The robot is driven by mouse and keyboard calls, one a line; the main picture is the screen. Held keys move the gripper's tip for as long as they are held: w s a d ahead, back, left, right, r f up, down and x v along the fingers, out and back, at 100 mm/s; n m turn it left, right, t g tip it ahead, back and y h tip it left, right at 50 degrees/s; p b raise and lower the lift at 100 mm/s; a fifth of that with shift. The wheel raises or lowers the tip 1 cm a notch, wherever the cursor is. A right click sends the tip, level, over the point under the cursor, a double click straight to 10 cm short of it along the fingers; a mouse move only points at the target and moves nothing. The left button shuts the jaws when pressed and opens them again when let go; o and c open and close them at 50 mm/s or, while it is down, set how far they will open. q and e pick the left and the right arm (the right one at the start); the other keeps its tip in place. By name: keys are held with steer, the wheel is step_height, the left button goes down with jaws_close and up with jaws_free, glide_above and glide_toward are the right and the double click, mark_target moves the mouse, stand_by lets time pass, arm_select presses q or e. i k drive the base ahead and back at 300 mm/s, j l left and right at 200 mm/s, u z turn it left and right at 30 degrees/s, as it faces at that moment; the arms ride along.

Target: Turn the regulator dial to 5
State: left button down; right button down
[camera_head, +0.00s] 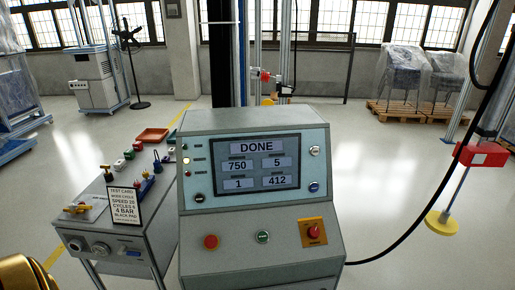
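I cannot tell for sure which control is the regulator dial. A grey console (258,155) stands in the middle with a screen (254,162) reading DONE, 750, 5, 1 and 412. Its lower panel has a red button (211,241), a green button (262,237) and a red knob on a yellow plate (314,232). The cart (118,225) to its left has a round knob (101,248) on its front and brass fittings (77,209) on top. Their markings are too small to read. Neither gripper shows; a gold rounded part at the lower left corner seems mine.
A test card (124,205) stands upright on the cart, beside small coloured parts and a red-orange tray (152,135). A black cable (425,215) runs right of the console. Wrapped chairs (403,78) stand on pallets at the back right. Open floor lies right of the console.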

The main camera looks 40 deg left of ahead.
mark_target(76, 246)
steer(key=u, duration=2.5)
